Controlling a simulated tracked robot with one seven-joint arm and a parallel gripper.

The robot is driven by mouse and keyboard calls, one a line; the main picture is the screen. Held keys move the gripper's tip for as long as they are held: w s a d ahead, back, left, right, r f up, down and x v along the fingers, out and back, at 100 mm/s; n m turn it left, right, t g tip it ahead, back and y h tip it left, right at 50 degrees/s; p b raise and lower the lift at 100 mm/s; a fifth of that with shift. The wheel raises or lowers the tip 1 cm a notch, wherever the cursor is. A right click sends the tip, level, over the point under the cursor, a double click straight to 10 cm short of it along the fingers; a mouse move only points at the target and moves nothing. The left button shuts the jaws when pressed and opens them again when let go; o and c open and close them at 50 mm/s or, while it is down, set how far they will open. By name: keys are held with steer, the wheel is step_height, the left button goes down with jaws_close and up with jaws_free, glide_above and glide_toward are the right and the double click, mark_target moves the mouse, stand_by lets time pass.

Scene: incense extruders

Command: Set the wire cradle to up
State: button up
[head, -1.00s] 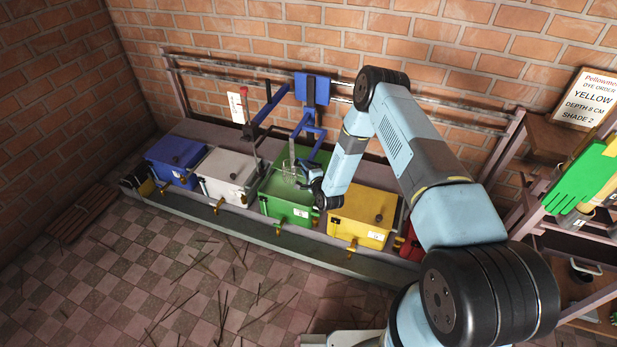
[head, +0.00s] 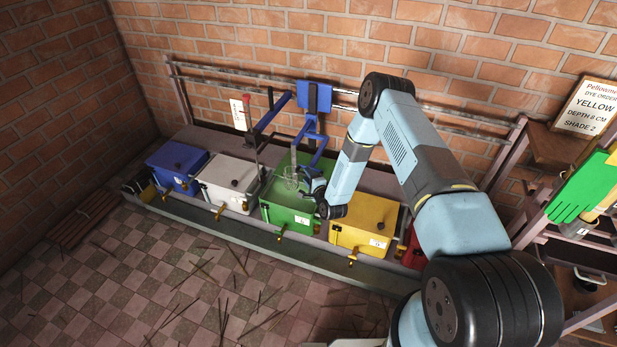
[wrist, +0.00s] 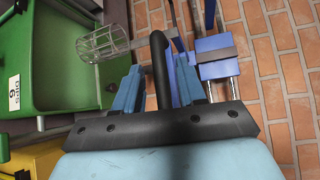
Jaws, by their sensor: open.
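The wire cradle (head: 291,178) is a small round wire basket on a grey strip, hanging over the green tub (head: 287,218) from a blue arm. It also shows in the wrist view (wrist: 102,45), its strip running right toward the blue parts. I cannot tell its exact height above the tub's inside. My gripper (head: 311,182) is just right of the cradle. In the wrist view my gripper (wrist: 158,68) is open, its two blue fingers on either side of a black curved bar (wrist: 160,75). I cannot tell whether they touch the bar.
A blue bracket (head: 314,97) hangs on the wall rail. Blue (head: 176,165), white (head: 229,182) and yellow (head: 364,227) tubs flank the green one. A white tag with a red top (head: 239,114) stands behind. A shelf with green gloves (head: 583,187) is at right. The floor in front has scattered sticks.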

steer(key=v, duration=1.2)
steer(key=shift+s, duration=0.3)
steer(key=shift+w+r, duration=0.1)
